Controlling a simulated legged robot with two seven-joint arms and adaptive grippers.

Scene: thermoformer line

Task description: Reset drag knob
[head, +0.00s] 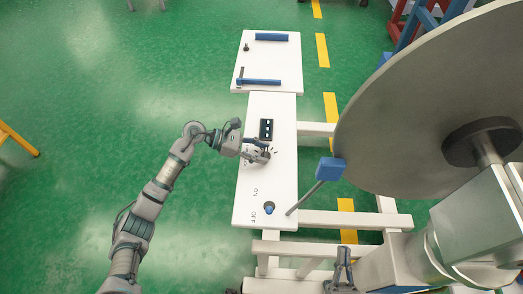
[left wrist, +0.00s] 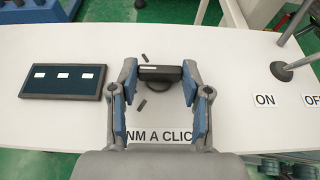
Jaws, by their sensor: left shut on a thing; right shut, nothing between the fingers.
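The drag knob (left wrist: 160,73) is a dark knob with a white mark on its top bar, on the white panel (head: 263,190). In the left wrist view it sits between the fingertips of my left gripper (left wrist: 160,82), which is shut on it. Short dark tick marks and the lettering "NM A CLIC" show around the knob, partly covered by the gripper. In the head view my left gripper (head: 262,153) hides most of the knob. My right gripper (head: 343,262) is shut and empty, low in the head view, right of the panel.
A dark display (head: 266,129) with three white fields lies beside the knob. A blue-topped ON/OFF switch (head: 269,208) is nearer. A lever with a blue handle (head: 330,169) leans at the panel's right edge. A large grey disc (head: 410,110) fills the right.

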